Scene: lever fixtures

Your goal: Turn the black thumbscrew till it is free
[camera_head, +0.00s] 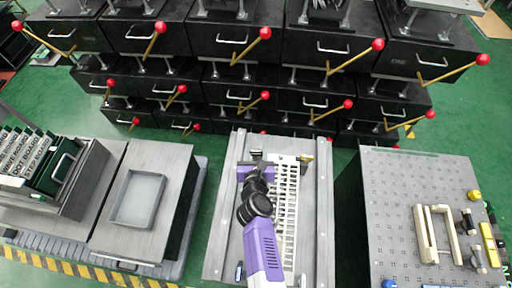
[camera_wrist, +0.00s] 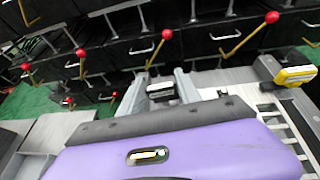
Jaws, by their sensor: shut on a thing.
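My gripper (camera_head: 257,160) is at the far end of the grey middle bench, beside a white slotted rail. Its two grey fingers, seen in the wrist view (camera_wrist: 165,95), are closed around a small black part with a pale face, which looks like the black thumbscrew (camera_wrist: 160,88). In the head view the black thumbscrew (camera_head: 257,153) shows only as a small dark spot at the fingertips. My purple wrist hides the lower part of the fixture, and the thread cannot be seen.
A yellow-and-black part (camera_wrist: 287,72) sits right of the fingers, by the white slotted rail (camera_head: 286,205). Black drawer units with red-knobbed levers (camera_head: 265,33) stand behind. A perforated table (camera_head: 390,190) is at the right, and a grey tray (camera_head: 140,198) is at the left.

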